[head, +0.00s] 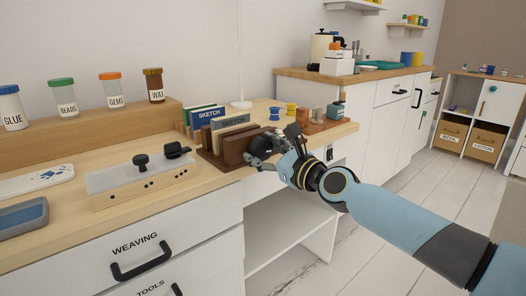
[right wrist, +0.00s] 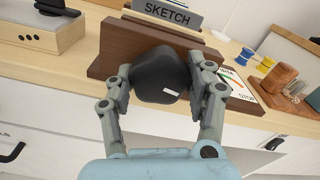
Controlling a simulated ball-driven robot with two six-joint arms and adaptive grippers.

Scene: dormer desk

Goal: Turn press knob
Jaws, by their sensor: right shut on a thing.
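The press (head: 218,153) is a dark brown wooden block stand at the desk's front edge, with sketch books upright in it. Its black knob (head: 257,144) sticks out at the front. In the right wrist view the knob (right wrist: 158,78) is large and rounded, with a small white mark low on its face. My right gripper (head: 268,152) is shut on the knob, one finger on each side of it in the right wrist view. The knob's shaft is hidden. My left gripper is not in view.
A pale box with black knobs (head: 142,180) stands left of the press. Spools (head: 275,113), a brown wooden block and a teal bottle (head: 336,109) stand to the right. Labelled jars (head: 63,97) line the raised shelf behind. Drawers with black handles (head: 140,262) are below the desk.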

